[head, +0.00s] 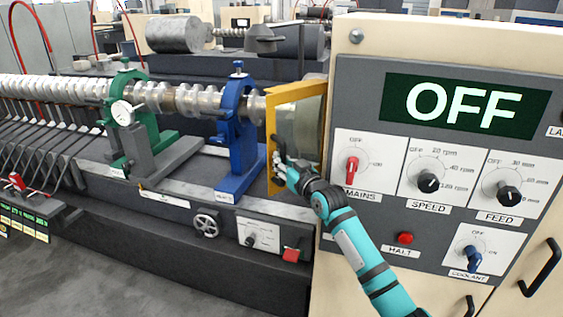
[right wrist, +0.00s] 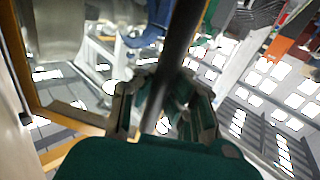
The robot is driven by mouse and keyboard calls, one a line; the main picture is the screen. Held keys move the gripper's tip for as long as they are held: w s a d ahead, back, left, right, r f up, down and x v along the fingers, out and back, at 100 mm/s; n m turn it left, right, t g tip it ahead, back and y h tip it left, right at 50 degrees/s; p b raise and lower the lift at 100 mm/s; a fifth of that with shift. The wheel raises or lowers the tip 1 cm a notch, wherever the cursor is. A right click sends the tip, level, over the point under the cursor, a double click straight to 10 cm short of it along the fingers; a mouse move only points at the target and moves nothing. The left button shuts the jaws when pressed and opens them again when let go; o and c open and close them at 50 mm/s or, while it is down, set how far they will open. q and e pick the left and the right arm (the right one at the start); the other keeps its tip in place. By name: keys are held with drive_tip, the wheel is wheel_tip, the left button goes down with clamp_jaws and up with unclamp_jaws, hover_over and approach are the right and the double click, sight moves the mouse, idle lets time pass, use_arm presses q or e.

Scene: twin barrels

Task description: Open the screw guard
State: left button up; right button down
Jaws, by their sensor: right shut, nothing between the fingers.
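The screw guard (head: 270,130) is a yellow-orange frame with a clear, greyish cover, standing around the screw's right end beside the control panel. My right gripper (head: 278,163) is at the lower part of the frame, its fingers shut with nothing between them. In the right wrist view the guard's orange edge (right wrist: 75,119) runs along the left and below, beside the right gripper (right wrist: 160,98). A dark bar crosses in front of the fingers there. Whether the fingers touch the guard I cannot tell. My left gripper is not in view.
The control panel (head: 385,225) at the right shows OFF, with a red mains knob (head: 352,170) close to my right arm. A blue steady rest (head: 238,135) and a green one (head: 130,110) hold the screw to the left. Grey floor lies at lower left.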

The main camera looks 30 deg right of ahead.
drive_tip(key=c, duration=2)
unclamp_jaws()
drive_tip(key=shift+a, duration=0.15)
drive_tip(key=o, duration=0.8)
drive_tip(key=shift+a+r, duration=0.1)
drive_tip(key=shift+a, duration=0.05)
drive_tip(key=shift+c, duration=0.2)
drive_tip(key=s, duration=0.7)
drive_tip(key=shift+s, duration=0.2)
